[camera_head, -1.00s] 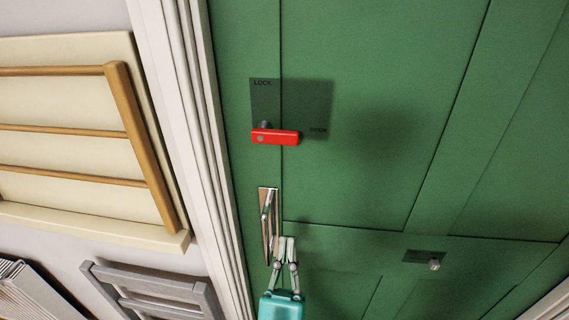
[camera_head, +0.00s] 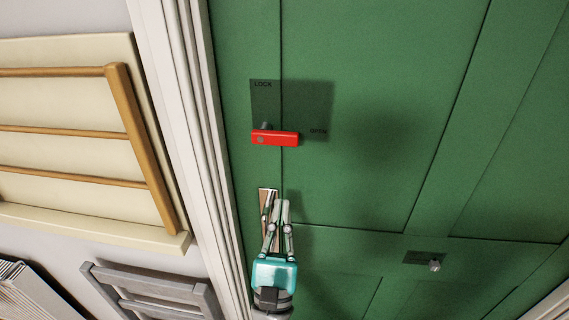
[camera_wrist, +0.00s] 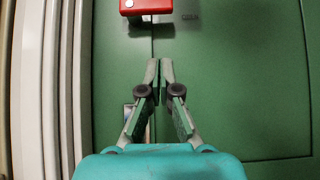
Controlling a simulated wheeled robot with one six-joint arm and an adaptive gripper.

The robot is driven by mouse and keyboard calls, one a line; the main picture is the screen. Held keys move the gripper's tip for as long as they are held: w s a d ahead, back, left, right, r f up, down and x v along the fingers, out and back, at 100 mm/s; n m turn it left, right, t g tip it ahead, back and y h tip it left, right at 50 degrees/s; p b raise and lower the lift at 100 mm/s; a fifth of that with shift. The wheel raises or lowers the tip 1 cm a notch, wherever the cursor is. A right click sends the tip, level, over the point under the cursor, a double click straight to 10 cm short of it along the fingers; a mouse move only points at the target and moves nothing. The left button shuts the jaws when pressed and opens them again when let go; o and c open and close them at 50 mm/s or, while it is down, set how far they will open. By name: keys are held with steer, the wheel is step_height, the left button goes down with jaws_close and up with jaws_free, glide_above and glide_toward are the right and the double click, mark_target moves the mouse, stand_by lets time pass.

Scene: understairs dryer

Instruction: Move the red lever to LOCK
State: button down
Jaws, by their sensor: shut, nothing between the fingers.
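The red lever (camera_head: 275,138) lies horizontal on the green door, pivoted at its left end and pointing right towards the OPEN mark. It sits at the lower edge of a dark plate (camera_head: 292,100) with LOCK at its top left. In the wrist view the red lever (camera_wrist: 146,5) shows at the top edge, partly cut off. My gripper (camera_head: 281,202) is below the lever, in front of the door handle, fingers pointing up. In the wrist view my gripper (camera_wrist: 160,64) is shut and empty, with a gap between its tips and the lever.
A long metal door handle (camera_head: 268,200) is just behind and left of my fingers. A small knob (camera_head: 434,265) is on the door at right. The white door frame (camera_head: 185,120) stands at left, beside a wooden rack (camera_head: 150,150). The door right of the lever is clear.

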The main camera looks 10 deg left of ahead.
mark_target(276, 134)
steer(key=shift+w+r, duration=0.6)
steer(key=shift+r, duration=0.65)
steer(key=shift+w+r, duration=0.6)
steer(key=shift+r, duration=0.7)
steer(key=shift+w+r, duration=0.6)
steer(key=shift+r, duration=0.65)
steer(key=shift+n+y, duration=0.3)
